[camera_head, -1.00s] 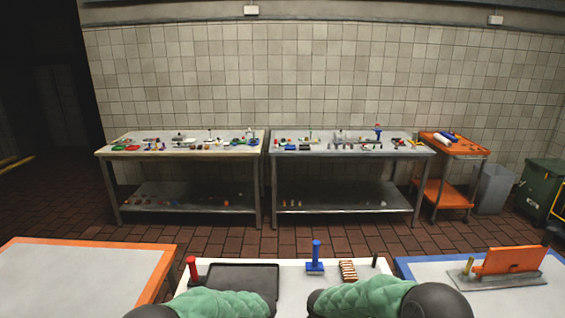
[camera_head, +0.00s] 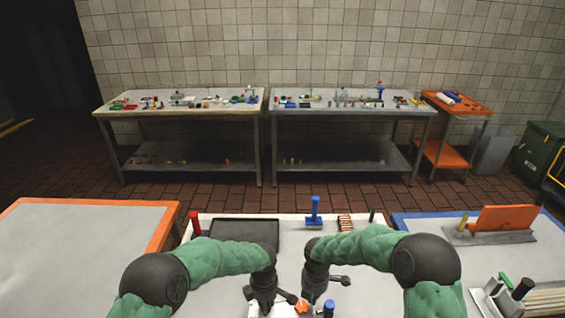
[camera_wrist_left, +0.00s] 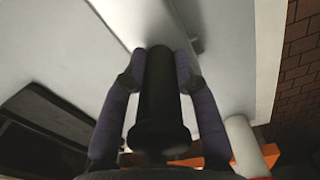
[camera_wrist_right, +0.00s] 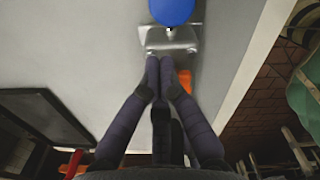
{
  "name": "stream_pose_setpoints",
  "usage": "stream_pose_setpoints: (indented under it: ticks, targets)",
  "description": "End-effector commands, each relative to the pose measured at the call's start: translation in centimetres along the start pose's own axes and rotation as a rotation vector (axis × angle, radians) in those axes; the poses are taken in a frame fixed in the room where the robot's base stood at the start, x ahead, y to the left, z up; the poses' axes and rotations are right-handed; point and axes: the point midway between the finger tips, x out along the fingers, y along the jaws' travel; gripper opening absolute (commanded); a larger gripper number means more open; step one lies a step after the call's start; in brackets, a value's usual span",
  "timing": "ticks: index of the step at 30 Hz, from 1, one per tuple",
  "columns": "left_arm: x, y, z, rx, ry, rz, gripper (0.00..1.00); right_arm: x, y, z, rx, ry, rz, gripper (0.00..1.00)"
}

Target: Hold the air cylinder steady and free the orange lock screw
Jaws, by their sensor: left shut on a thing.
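My left gripper (camera_head: 268,297) is low over the near part of the middle table. In the left wrist view its fingers (camera_wrist_left: 155,60) lie either side of a black cylindrical thing (camera_wrist_left: 158,95), closed on it. It seems to be part of the air cylinder, but I cannot tell surely. A small orange piece (camera_head: 301,307), likely the lock screw, shows between the grippers at the bottom of the head view. My right gripper (camera_head: 318,285) is just right of it. In the right wrist view its fingertips (camera_wrist_right: 160,64) meet, with nothing visible between the tips.
A blue-topped part (camera_head: 328,308) is close to my right gripper; a blue knob shows in its wrist view (camera_wrist_right: 173,10), beyond a metal bracket (camera_wrist_right: 170,40). A black tray (camera_head: 244,219), red post (camera_head: 194,224) and blue stand (camera_head: 314,213) occupy the table's far side.

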Motion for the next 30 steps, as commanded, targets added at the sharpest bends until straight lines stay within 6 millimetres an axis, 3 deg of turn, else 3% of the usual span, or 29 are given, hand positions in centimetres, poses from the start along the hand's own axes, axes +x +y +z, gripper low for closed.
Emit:
stream_pose_setpoints:
  ticks: [1,30]
  targets:
    - [-0.5,0.2,0.0,-0.001,0.0,0.006,0.0,1.4,-0.3,-0.4,-0.003,0.008,-0.011,0.0]
    - [-0.1,0.2,0.2,-0.001,-0.005,0.006,0.0,0.7,1.9,-0.9,-0.006,0.008,-0.006,0.0]
